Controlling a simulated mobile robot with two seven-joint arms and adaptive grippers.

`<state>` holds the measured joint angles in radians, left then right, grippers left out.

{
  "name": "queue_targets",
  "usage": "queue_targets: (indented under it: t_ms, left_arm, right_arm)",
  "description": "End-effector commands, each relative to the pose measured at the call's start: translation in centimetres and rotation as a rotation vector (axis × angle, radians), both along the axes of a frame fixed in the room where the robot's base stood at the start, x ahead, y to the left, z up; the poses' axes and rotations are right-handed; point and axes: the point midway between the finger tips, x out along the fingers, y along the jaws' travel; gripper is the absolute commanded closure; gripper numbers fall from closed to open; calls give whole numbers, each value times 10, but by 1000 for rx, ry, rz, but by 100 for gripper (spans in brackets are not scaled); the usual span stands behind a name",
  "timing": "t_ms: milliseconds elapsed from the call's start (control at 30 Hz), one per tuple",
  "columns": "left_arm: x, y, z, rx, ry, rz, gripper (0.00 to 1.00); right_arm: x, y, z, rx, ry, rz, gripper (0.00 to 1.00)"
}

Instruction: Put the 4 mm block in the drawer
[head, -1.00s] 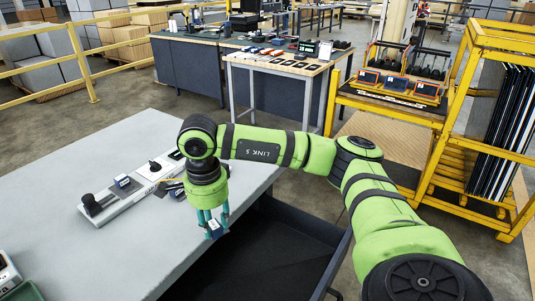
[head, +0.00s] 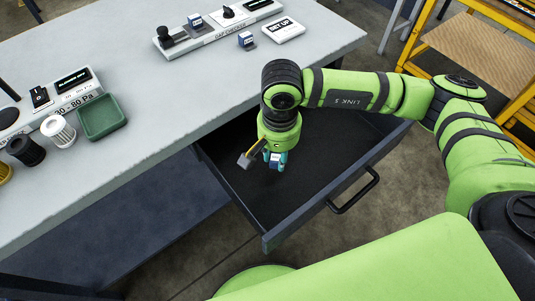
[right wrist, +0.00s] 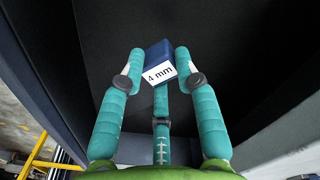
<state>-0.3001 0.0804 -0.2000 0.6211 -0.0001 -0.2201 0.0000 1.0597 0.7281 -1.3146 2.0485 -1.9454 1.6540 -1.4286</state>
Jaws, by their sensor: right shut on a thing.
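The 4 mm block (right wrist: 158,62) is dark blue with a white "4 mm" label. It sits between the teal fingers of my right gripper (right wrist: 154,82), which is shut on it. In the head view my right gripper (head: 274,158) points down over the open drawer (head: 322,208), and the block (head: 275,162) shows small at its fingertips. The drawer is dark, pulled out from under the grey table, and its visible floor looks empty. I cannot tell how high the block is above that floor. My left gripper is not in view.
The grey table (head: 180,90) carries a gap checker (head: 220,32) with a block on it, another blue block (head: 246,40), a "SET UP" card (head: 284,30), a green tray (head: 101,117) and a pressure device (head: 62,98). The drawer handle (head: 354,191) is at its front.

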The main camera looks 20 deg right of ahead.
Motion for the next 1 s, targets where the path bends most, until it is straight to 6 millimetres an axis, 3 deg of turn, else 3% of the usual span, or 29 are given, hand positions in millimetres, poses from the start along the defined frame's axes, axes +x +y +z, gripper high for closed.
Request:
queue_targets:
  t_ms: [100,267,633,1000]
  left_arm:
    - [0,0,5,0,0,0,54]
    - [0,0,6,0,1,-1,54]
    - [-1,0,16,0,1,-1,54]
    - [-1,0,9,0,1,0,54]
  right_arm:
    - [16,14,-11,0,1,-1,100]
    - [26,22,-20,-1,0,-2,100]
    - [26,22,-60,-1,2,-3,100]
    - [27,22,-65,0,-1,-3,100]
